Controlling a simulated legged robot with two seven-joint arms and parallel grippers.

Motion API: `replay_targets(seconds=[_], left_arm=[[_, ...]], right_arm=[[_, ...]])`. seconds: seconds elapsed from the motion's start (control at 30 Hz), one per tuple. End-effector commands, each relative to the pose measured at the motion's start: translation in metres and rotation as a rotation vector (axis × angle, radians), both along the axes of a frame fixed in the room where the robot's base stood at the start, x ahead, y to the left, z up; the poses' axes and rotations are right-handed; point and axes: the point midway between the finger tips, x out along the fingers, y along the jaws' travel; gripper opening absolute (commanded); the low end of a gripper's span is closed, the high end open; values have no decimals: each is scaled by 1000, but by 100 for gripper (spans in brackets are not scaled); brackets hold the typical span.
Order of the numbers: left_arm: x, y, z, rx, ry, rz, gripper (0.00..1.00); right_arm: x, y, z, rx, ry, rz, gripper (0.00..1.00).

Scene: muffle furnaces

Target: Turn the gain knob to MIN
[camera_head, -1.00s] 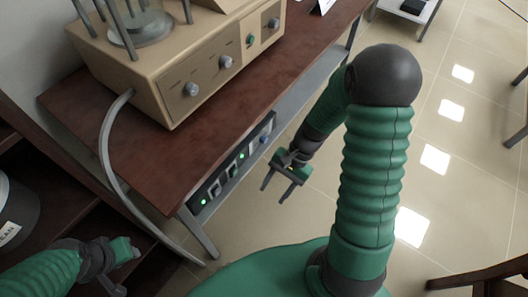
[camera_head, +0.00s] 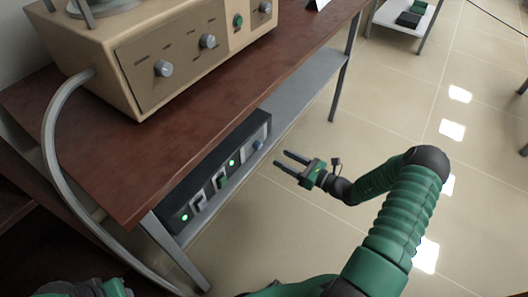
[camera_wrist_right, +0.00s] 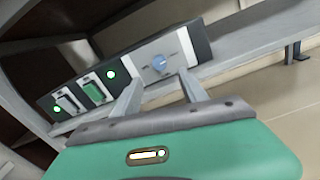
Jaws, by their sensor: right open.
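A blue knob (camera_head: 258,145) sits on the light panel at the right end of a dark control box (camera_head: 214,176) on the shelf under the bench. In the right wrist view the knob (camera_wrist_right: 159,63) shows with a small scale around it; its lettering is too small to read. My right gripper (camera_head: 281,158) is open and empty, its fingers pointing at the panel. In the wrist view the knob appears between and beyond the fingertips (camera_wrist_right: 160,82), apart from them. My left gripper (camera_head: 105,289) is only partly in view at the bottom left; its fingers are cut off.
The box also carries switches and lit green lamps. Above it, the dark red bench top (camera_head: 190,130) overhangs and holds a tan apparatus (camera_head: 110,62) with several grey knobs. A grey hose (camera_head: 50,140) and table leg (camera_head: 175,258) stand at left.

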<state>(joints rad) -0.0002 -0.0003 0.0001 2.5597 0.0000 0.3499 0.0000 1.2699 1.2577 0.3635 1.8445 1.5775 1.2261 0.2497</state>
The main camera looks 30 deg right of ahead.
Motion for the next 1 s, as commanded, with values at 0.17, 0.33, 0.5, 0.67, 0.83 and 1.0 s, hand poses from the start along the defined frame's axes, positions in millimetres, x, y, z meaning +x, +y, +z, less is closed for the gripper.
replay_targets(seconds=[0.17,0.33,0.5,0.67,0.83,1.0], left_arm=[[0,0,-20,0,1,0,36],[0,0,-30,0,1,0,36],[0,0,-32,0,1,0,36],[0,0,-31,0,1,0,36],[0,0,-31,0,1,0,36],[0,0,-31,0,1,0,36]], right_arm=[[43,18,-5,-1,-1,4,50],[74,30,-4,-1,0,3,50],[86,35,-1,0,0,2,50],[86,35,0,0,1,1,50],[86,35,-1,1,1,1,37],[86,35,-1,1,1,1,15]])
